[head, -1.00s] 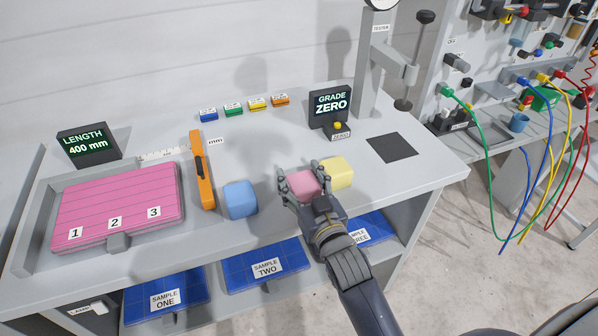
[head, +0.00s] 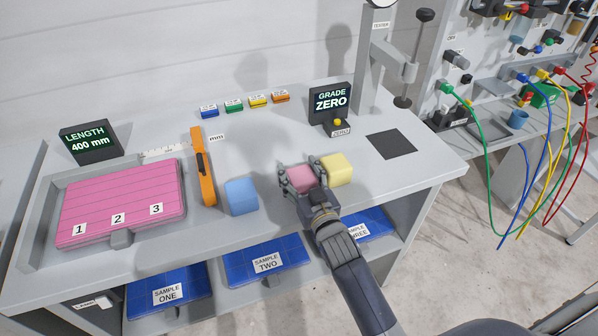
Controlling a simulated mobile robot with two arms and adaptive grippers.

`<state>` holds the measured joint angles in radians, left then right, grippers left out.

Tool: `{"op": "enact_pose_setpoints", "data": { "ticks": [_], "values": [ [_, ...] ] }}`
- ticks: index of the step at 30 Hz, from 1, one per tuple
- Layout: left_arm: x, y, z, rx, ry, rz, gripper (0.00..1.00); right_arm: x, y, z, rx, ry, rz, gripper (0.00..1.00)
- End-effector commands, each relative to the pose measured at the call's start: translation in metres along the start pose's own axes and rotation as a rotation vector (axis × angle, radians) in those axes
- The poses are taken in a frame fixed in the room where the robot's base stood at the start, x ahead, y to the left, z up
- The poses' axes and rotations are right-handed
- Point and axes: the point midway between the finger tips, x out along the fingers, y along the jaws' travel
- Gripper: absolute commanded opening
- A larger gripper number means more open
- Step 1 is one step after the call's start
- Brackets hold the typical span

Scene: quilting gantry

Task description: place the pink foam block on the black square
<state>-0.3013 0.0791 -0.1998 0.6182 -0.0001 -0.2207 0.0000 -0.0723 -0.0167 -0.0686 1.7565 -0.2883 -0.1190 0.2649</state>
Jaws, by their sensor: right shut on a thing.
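The pink foam block (head: 301,178) is on the grey bench between a blue block and a yellow block. My right gripper (head: 303,182) is shut on the pink block, with a finger on each side of it. I cannot tell whether the block is lifted off the bench. The black square (head: 391,144) lies flat and bare on the bench, to the right of and behind the block. My left gripper is not in view.
The yellow block (head: 337,169) is close beside the right finger. The blue block (head: 240,197) and an orange tool (head: 203,170) are to the left. The grade display (head: 331,102) and tester stand (head: 372,70) rise behind. Bench is clear between the yellow block and the black square.

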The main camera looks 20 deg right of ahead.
Motion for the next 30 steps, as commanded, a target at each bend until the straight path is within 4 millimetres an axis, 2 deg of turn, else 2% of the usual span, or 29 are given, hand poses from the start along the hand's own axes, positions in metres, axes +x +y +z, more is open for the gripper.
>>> {"op": "enact_pose_setpoints", "data": {
  "ticks": [2, 3, 16, 20, 30],
  "values": [
    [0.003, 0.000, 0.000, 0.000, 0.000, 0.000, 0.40, 0.000, 0.000, 0.004, 0.001, -0.001, 0.000, 0.49],
    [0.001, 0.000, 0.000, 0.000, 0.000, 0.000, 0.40, 0.000, 0.000, 0.002, 0.000, 0.000, 0.000, 0.66],
    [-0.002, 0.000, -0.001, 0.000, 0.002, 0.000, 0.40, -0.001, 0.000, -0.002, 0.000, -0.001, 0.000, 0.66],
    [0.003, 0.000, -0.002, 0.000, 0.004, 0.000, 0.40, -0.016, 0.000, 0.002, 0.000, -0.004, 0.000, 0.66],
    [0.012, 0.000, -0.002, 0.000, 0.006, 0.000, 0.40, -0.078, 0.000, 0.002, 0.001, -0.004, 0.000, 0.66]
  ]
}}
